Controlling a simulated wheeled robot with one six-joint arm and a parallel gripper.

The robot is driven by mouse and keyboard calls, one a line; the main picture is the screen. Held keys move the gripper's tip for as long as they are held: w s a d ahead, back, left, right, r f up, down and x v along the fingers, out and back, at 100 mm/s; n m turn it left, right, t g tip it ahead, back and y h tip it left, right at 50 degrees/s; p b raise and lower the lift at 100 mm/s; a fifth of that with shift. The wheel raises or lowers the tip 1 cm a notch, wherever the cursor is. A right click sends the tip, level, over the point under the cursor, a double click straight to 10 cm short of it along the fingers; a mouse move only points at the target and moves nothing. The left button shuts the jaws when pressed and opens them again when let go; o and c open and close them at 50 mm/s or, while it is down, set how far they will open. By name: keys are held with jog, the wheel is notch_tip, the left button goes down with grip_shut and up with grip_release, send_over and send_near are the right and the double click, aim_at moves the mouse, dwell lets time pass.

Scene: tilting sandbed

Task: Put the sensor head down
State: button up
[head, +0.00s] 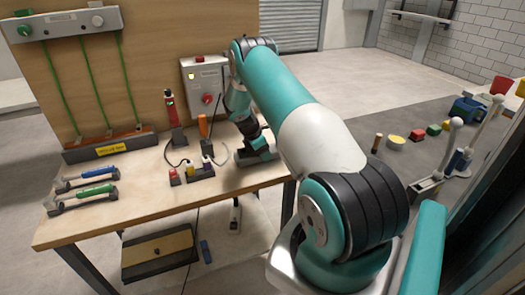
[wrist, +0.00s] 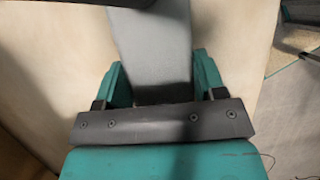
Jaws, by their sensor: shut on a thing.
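My gripper (wrist: 160,85) has its teal fingers on either side of a grey, flat-sided thing, which I take to be the sensor head (wrist: 152,45). The thing extends away from the fingers toward the top of the wrist view, where a dark shape cuts it off. In the head view my gripper (head: 262,149) is low over the right part of the wooden workbench (head: 130,215), and my arm and wrist largely hide what it holds. I cannot tell whether the thing touches the bench.
Left of my gripper stand a block with small coloured plugs (head: 200,172) and a red device (head: 171,112). A grey control box (head: 204,85) is behind. The front middle of the bench is clear.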

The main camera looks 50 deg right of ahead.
jog(key=shift+f, duration=0.2)
jog(key=shift+f, duration=0.1)
jog(key=o, duration=1.1)
jog(key=shift+c, duration=0.2)
jog(key=b+v, duration=0.3)
jog(key=v, duration=0.9)
jog(key=w+a+r+m+t+y, duration=0.1)
jog(key=a+r, duration=0.4)
jog(key=a, duration=0.3)
jog(key=w+a+r+t+y, duration=0.15)
jog(key=a+r, duration=0.25)
jog(key=a, duration=0.4)
jog(key=s+a+r+m+t+y, duration=0.1)
jog(key=s+a+r, duration=0.2)
jog(key=a, duration=0.4)
jog(key=s+a+r, duration=0.3)
jog(key=a, duration=0.5)
jog(key=s+a+r+m+y, duration=0.1)
jog(key=s+a+r+y, duration=0.1)
jog(key=s+a, duration=0.6)
jog(key=s+a+r+m+g+y, duration=0.1)
jog(key=s+a+r+y, duration=0.1)
jog(key=s+a, duration=0.6)
jog(key=s+r, duration=0.1)
jog(key=s, duration=0.5)
jog(key=shift+m, duration=0.3)
